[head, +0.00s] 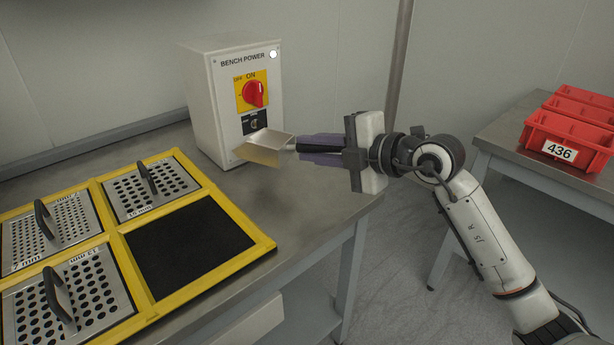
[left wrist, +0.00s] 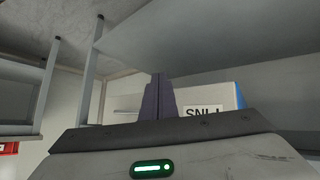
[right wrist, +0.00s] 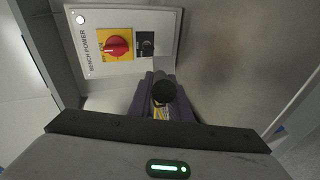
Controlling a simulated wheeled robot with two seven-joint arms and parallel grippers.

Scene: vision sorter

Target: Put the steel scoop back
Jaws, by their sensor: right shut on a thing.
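The steel scoop (head: 265,148) is held by my right gripper (head: 322,148) above the bench, in front of the bench power box. Its metal pan points left toward the box, and its dark handle lies between the purple fingers. In the right wrist view the round dark handle end (right wrist: 164,91) shows between the fingers; the pan is hidden there. My left gripper (left wrist: 158,97) shows only in the left wrist view, where its fingers appear close together; I cannot tell whether they are fully shut. It is away from the scoop.
The white bench power box (head: 208,95) with a red knob stands at the bench's back. A yellow frame (head: 262,245) holds perforated plates with handles and one black empty-looking bay (head: 188,247). Red bins (head: 570,135) stand on another table at the right. Bench surface right of the frame is clear.

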